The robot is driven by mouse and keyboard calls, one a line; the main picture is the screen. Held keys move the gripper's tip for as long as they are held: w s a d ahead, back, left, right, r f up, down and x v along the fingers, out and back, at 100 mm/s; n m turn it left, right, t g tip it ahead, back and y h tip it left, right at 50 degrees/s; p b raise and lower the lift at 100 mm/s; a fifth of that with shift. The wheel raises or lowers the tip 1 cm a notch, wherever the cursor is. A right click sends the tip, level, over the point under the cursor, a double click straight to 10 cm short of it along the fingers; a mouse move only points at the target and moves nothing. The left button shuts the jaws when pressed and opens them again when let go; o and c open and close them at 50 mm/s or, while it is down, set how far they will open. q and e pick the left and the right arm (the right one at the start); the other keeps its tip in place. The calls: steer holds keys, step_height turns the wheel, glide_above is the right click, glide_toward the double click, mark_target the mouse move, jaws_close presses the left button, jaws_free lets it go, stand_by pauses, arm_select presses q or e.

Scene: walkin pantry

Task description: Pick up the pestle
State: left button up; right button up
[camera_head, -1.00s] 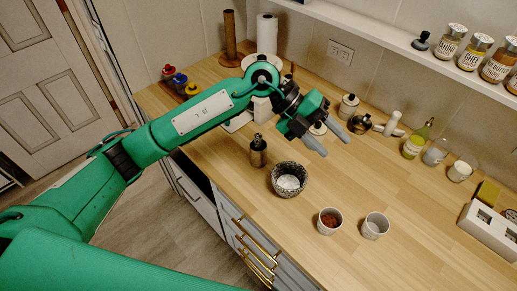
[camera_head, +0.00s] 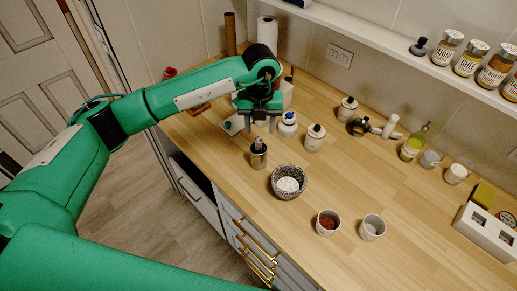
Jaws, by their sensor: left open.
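I cannot tell for sure which thing is the pestle. A white stick-like piece (camera_head: 391,124) stands near the back wall, right of centre, and a small dark knobbed piece (camera_head: 419,46) stands on the wall shelf; either might be it. A speckled grey bowl (camera_head: 275,187), like a mortar, sits at mid-counter with something white inside. My left gripper (camera_head: 261,121) points down above the counter, open, with nothing seen between its fingers. It is beyond a dark metal canister (camera_head: 258,154) and left of a blue-capped white jar (camera_head: 289,126). My right gripper is not in view.
Two small cups (camera_head: 328,222) (camera_head: 372,228) stand near the front. White lidded jars (camera_head: 315,138) (camera_head: 347,109), a green bottle (camera_head: 413,144) and small cups line the back. A white box (camera_head: 487,232) is at right. The counter (camera_head: 410,205) between is largely clear.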

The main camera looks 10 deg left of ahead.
mark_target(259, 138)
arm_select(q)
steer(key=shift+f, duration=0.65)
steer(key=f+p, duration=0.2)
steer(key=f, duration=0.1)
steer(key=f+p, duration=0.1)
steer(key=shift+a+f, duration=0.15)
steer(key=shift+a, duration=0.1)
steer(key=shift+f, duration=0.45)
jaws_close()
